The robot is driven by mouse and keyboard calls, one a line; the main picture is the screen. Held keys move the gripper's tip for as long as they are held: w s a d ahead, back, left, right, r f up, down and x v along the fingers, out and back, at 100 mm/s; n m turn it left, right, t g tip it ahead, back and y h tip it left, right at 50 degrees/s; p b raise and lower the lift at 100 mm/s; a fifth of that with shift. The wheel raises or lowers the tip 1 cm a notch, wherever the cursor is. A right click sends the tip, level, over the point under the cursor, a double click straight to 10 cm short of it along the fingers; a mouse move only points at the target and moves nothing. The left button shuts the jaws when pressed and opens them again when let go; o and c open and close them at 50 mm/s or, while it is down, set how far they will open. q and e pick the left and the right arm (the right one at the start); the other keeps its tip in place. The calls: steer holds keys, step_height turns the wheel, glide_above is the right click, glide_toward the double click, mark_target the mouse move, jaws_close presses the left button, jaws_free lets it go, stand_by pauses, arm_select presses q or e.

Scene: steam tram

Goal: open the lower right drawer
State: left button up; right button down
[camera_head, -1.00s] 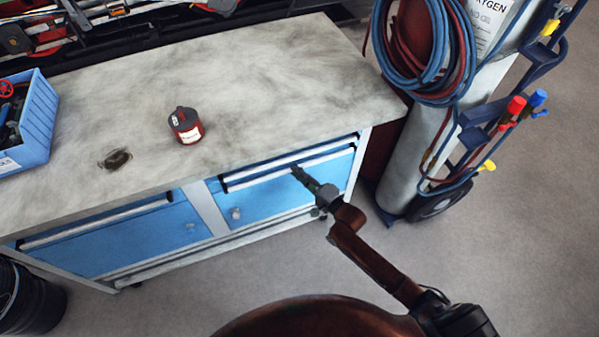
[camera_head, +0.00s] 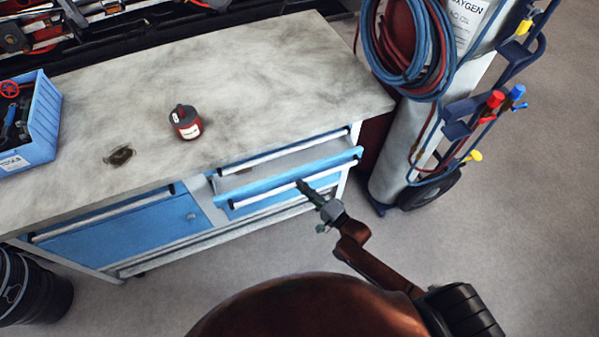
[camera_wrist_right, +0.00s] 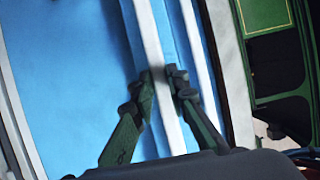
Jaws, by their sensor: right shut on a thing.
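The lower right drawer (camera_head: 258,188) has a blue front with a long white handle bar (camera_head: 270,199). It stands partly pulled out from the bench, and a strip of its grey inside shows behind the front. My right gripper (camera_head: 301,185) is at the handle, right of its middle. In the right wrist view my right gripper (camera_wrist_right: 162,80) has one finger on each side of the white bar (camera_wrist_right: 150,40) and is shut on it. My left gripper is not in view.
A gas cylinder cart (camera_head: 405,160) with hoses stands close to the bench's right end. A black bucket (camera_head: 35,290) is at lower left. Floor in front is clear.

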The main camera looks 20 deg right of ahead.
arm_select(q)
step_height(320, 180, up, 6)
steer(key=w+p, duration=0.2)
steer(key=p, duration=0.3)
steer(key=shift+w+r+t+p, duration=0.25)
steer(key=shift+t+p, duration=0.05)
steer(key=shift+p, duration=0.1)
arm_select(e)
steer(key=s, duration=2.2)
steer(key=shift+d, duration=0.4)
steer(key=c, duration=1.9)
jaws_free()
steer(key=v, duration=1.2)
